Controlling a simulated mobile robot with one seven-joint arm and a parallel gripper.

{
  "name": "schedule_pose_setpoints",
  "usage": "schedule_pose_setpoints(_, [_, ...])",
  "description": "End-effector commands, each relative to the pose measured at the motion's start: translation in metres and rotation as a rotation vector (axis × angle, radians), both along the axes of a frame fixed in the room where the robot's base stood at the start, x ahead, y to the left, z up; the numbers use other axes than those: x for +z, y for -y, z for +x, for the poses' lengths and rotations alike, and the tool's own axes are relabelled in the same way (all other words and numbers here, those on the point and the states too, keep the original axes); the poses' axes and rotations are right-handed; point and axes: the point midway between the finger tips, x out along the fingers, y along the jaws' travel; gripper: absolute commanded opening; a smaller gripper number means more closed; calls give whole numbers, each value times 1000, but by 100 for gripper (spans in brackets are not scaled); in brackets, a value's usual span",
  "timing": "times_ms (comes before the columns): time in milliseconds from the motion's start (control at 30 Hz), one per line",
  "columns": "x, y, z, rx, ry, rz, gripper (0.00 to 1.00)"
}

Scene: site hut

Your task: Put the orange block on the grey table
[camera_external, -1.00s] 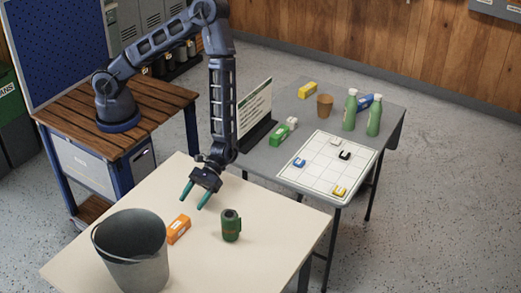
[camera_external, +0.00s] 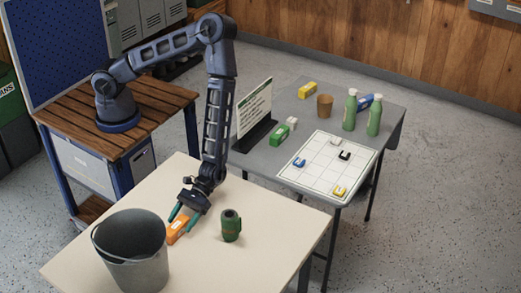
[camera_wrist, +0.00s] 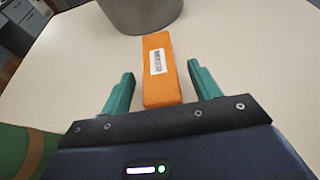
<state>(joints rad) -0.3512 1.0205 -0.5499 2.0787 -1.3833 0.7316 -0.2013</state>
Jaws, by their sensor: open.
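The orange block (camera_external: 177,230) lies on the cream table (camera_external: 255,262) and carries a white label. In the wrist view the orange block (camera_wrist: 159,82) lies between my two green fingers, with a gap on each side. My gripper (camera_external: 182,219) is open and low over the block's near end; it also shows in the wrist view (camera_wrist: 160,85). The grey table (camera_external: 287,160) stands behind and to the right, with several things on it.
The grey table holds a white grid sheet (camera_external: 322,172), a sign (camera_external: 254,107), green bottles (camera_external: 374,118), a brown cup (camera_external: 324,106) and small blocks.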

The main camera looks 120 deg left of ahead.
Motion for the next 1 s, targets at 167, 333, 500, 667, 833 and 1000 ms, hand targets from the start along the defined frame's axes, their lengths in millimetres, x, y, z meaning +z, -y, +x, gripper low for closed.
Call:
schedule_pose_setpoints(167, [-9, 22, -1, -1, 0, -1, 62])
schedule_pose_setpoints(333, [-11, 27, 0, 0, 1, 0, 62])
schedule_pose_setpoints(500, [-11, 27, 0, 0, 1, 0, 50])
schedule_pose_setpoints(667, [-11, 27, 0, 0, 1, 0, 19])
schedule_pose_setpoints(833, [-11, 27, 0, 0, 1, 0, 6])
schedule_pose_setpoints(1000, [-9, 27, 0, -1, 2, 0, 6])
